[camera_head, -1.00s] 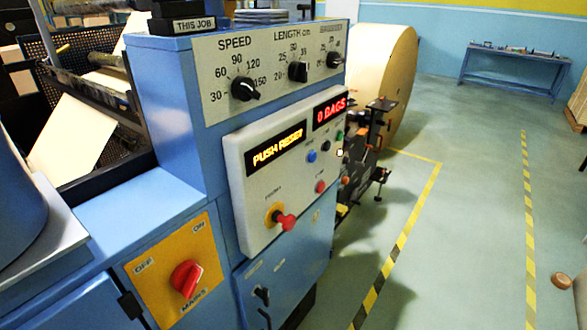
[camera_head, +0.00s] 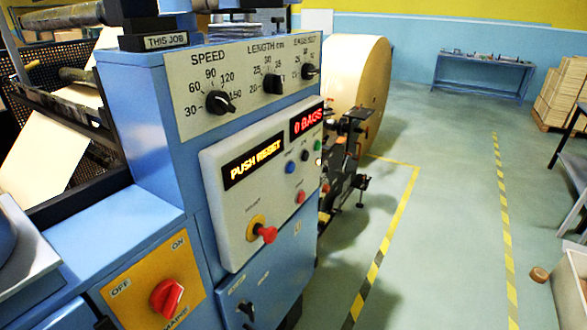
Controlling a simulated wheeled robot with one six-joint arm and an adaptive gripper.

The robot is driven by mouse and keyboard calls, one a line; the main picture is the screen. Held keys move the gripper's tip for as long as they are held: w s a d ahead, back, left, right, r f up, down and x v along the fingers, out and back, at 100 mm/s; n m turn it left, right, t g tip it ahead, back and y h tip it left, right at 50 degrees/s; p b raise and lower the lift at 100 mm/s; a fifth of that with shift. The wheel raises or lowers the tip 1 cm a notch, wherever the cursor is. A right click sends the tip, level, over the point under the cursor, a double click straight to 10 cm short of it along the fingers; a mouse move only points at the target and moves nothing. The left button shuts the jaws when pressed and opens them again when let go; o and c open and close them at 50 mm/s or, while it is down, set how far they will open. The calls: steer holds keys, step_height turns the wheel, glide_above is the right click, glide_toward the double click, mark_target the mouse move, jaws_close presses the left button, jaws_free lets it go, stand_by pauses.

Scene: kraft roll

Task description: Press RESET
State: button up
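A pale control panel (camera_head: 273,225) is on the front of a blue machine. Its left display (camera_head: 253,161) reads PUSH RESET in yellow, and its right display (camera_head: 307,119) reads 0 BAGS in red. Below the displays are a blue button (camera_head: 290,168), a black one (camera_head: 305,156), a red one (camera_head: 300,197) and other small buttons along the right edge. Their labels are too small to read, so I cannot tell which is RESET. A red mushroom knob on a yellow collar (camera_head: 265,232) sticks out at the lower left. My gripper is not in view.
A yellow plate with a red mains switch (camera_head: 166,299) is at the lower left. Speed, length and bag dials (camera_head: 220,103) are above the panel. A large kraft roll (camera_head: 360,85) stands behind. Open green floor (camera_head: 450,190) with striped lines lies to the right, near stacked boxes (camera_head: 561,92).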

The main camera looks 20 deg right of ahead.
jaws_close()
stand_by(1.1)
